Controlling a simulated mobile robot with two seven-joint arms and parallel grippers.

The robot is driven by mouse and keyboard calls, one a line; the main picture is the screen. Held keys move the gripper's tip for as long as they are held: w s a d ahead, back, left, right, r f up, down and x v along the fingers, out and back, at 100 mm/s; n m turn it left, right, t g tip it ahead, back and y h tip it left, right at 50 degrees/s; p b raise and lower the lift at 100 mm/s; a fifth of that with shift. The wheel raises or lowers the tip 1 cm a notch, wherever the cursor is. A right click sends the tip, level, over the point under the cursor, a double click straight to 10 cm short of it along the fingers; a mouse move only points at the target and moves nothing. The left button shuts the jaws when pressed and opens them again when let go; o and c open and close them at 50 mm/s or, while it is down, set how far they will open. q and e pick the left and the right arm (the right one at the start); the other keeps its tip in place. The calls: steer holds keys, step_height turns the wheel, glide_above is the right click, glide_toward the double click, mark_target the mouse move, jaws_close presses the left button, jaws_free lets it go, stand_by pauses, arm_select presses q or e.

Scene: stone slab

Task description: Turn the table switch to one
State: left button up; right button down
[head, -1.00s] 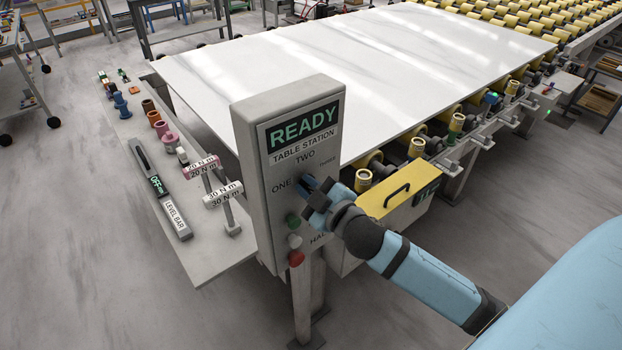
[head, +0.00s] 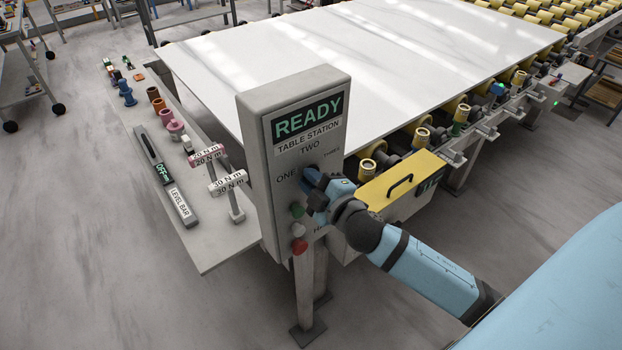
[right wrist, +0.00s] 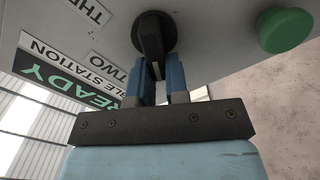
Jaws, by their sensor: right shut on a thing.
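The table switch is a black knob, seen in the right wrist view (right wrist: 151,38), on the grey control box (head: 257,165) labelled ONE, TWO, THREE. My right gripper (head: 312,180) is at the box front, shut on the knob. In the right wrist view its blue fingers (right wrist: 160,75) stand on either side of the knob's black handle. A pale mark shows at the handle's near end, away from the THREE label. The ONE label is hidden there, so I cannot tell exactly where the knob points. The display (head: 307,119) reads READY. My left gripper is not in view.
Green (head: 297,210), white (head: 299,229) and red (head: 299,246) buttons sit below the knob, close to the gripper. A yellow-topped box (head: 398,180) stands right of the panel. The slab (head: 330,70) lies behind. A side shelf (head: 215,245) holds tools.

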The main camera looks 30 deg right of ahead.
steer(key=c, duration=1.1)
jaws_free()
steer(key=s+b, duration=0.1)
steer(key=s, duration=0.3)
steer(key=s+b, duration=0.1)
steer(key=s, duration=0.4)
steer(key=s+d+b, duration=0.1)
steer(key=s, duration=0.3)
steer(key=shift+s+b, duration=0.35)
steer(key=shift+s, duration=0.05)
